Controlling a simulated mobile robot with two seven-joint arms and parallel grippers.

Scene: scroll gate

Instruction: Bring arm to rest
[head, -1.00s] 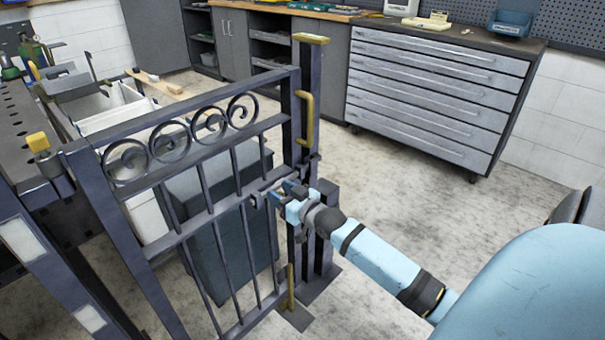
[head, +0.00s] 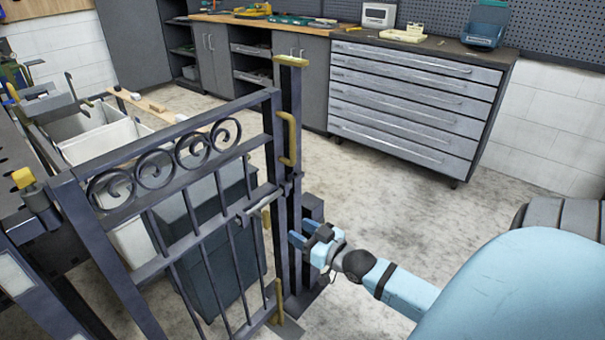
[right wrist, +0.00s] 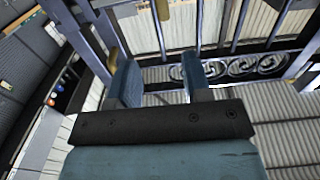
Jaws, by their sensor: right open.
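My right arm comes in from the right in the head view. Its blue right gripper (head: 308,238) is open and empty, beside the gate's latch post and apart from the latch. The dark metal scroll gate (head: 175,250) stands across the left half, with a row of scrolls near its top. It also shows in the right wrist view, where its scrolls (right wrist: 230,68) lie beyond the open fingers (right wrist: 165,85). A brass handle (head: 286,138) is on the post (head: 291,100). The latch bar (head: 262,199) lies at the gate's right edge. My left gripper is not in view.
A grey drawer cabinet (head: 410,105) stands at the back right. White bins (head: 100,140) and a dark bin (head: 213,250) stand behind the gate. A workbench with a yellow-capped part (head: 24,178) is at the left. The concrete floor (head: 400,210) right of the gate is clear.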

